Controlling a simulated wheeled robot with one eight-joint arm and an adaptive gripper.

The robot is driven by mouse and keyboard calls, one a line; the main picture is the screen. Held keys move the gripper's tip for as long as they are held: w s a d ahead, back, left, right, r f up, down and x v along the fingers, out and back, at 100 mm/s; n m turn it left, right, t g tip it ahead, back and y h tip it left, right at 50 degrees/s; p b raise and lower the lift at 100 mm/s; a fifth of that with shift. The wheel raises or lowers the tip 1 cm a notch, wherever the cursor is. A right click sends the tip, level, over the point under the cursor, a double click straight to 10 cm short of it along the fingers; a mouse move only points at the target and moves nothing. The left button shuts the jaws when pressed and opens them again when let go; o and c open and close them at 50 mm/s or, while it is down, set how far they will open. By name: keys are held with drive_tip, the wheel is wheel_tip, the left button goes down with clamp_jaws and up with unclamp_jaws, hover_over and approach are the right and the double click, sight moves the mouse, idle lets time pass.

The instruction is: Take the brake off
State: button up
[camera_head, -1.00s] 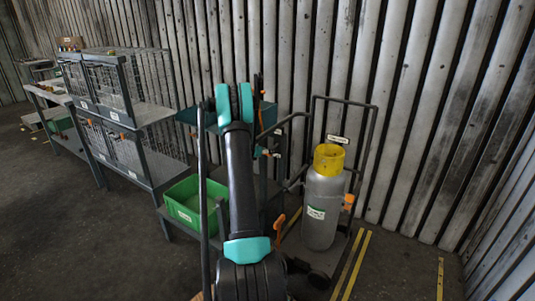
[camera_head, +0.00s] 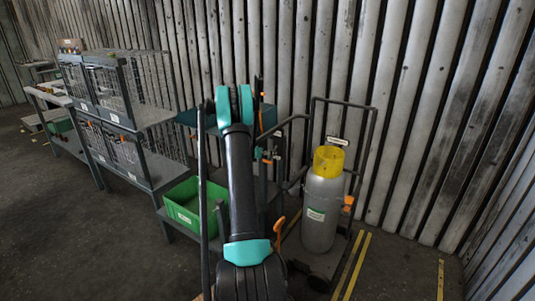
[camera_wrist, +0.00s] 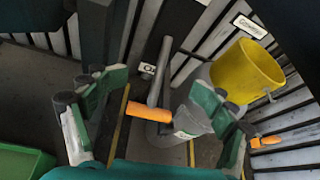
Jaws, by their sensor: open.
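In the wrist view an orange handle (camera_wrist: 148,112) lies in the gap between my fingers, close to a grey bar (camera_wrist: 160,72). I cannot tell for sure which orange part is the brake. In the head view an orange lever (camera_head: 280,226) sits low on the trolley (camera_head: 371,130), left of the grey cylinder (camera_head: 321,212) with its yellow collar (camera_head: 328,159). My gripper (camera_wrist: 157,96) is open, with a green-tipped finger on each side and nothing held. In the head view my arm hides most of it.
A green bin (camera_head: 190,210) stands left of my arm on a low shelf. Wire cages on a grey rack (camera_head: 150,115) are further left. A ribbed metal wall (camera_head: 420,120) closes the back and right. Yellow floor lines (camera_head: 358,265) run beside the trolley.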

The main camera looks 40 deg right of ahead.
drive_tip(key=shift+a, duration=0.1)
drive_tip(key=v, duration=1.1)
drive_tip(key=shift+s+a, duration=0.2)
drive_tip(key=shift+a, duration=0.15)
drive_tip(key=shift+a+r, duration=0.1)
drive_tip(key=shift+r, duration=0.05)
